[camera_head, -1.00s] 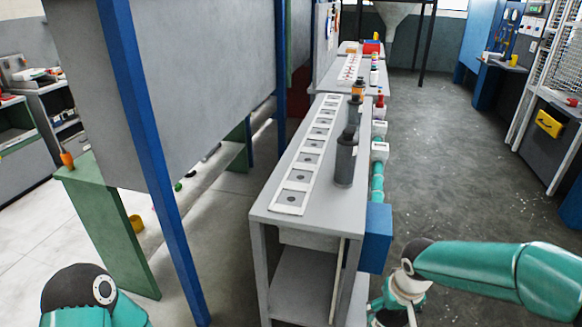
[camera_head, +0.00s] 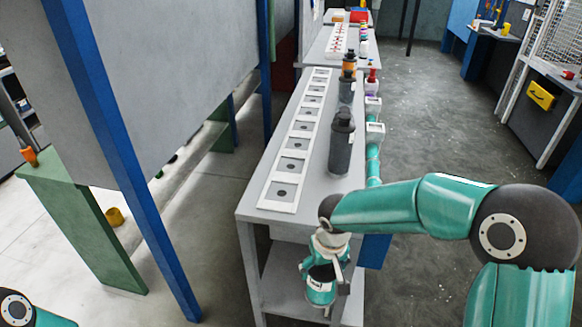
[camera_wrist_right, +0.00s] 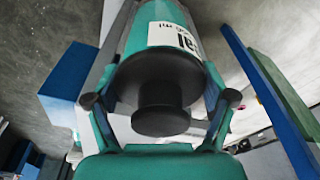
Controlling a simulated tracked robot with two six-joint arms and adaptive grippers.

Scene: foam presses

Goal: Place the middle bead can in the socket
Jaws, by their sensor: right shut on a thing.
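In the right wrist view my right gripper (camera_wrist_right: 160,100) is shut on a teal can (camera_wrist_right: 158,14) with a dark lid and knob and a white, partly readable label. In the head view my right gripper (camera_head: 321,293) hangs low at the grey table's front end, below the tabletop; the can is hard to make out there. A white strip of square sockets (camera_head: 268,205) with dark round centres runs along the tabletop. A dark grey can (camera_head: 341,150) stands upright right of the strip, with another dark can (camera_head: 346,90) behind it. My left gripper is out of view.
The grey table (camera_head: 318,190) has white and teal fittings along its right side and a blue box (camera_head: 376,251) near the front. A blue post (camera_head: 115,170) and green bench (camera_head: 85,225) stand left. Open floor lies right.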

